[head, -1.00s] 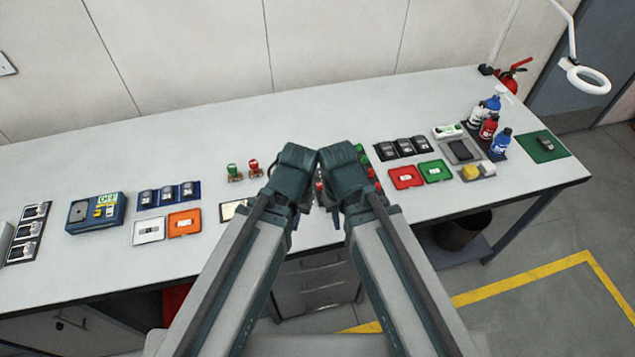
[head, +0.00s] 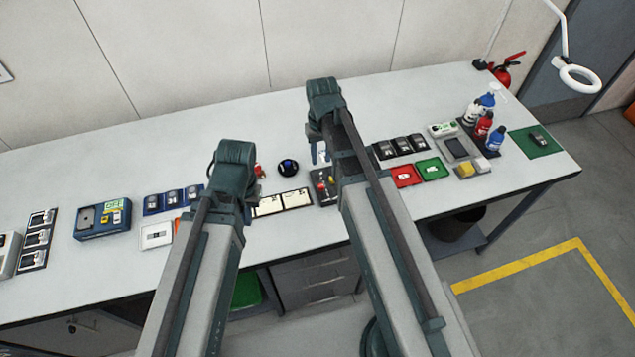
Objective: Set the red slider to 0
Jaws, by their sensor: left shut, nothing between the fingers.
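A small dark panel (head: 325,188) with red and yellow knobs lies on the bench at the middle, partly hidden behind my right forearm. I cannot tell which knob is the red slider, nor read any scale or setting. My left gripper (head: 247,196) points down left of the panel, apart from it; it is shut and empty, its fingertips mostly hidden by the wrist. My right gripper (head: 319,152) points down just behind the panel. Its fingers are largely hidden, so I cannot tell whether it is open or touches anything.
White cards (head: 283,203) lie between my arms, with a dark round knob (head: 288,167) behind them. A blue case (head: 103,218) is at left. Red (head: 404,175) and green (head: 432,168) trays and bottles (head: 484,124) are at right. The bench's back strip is clear.

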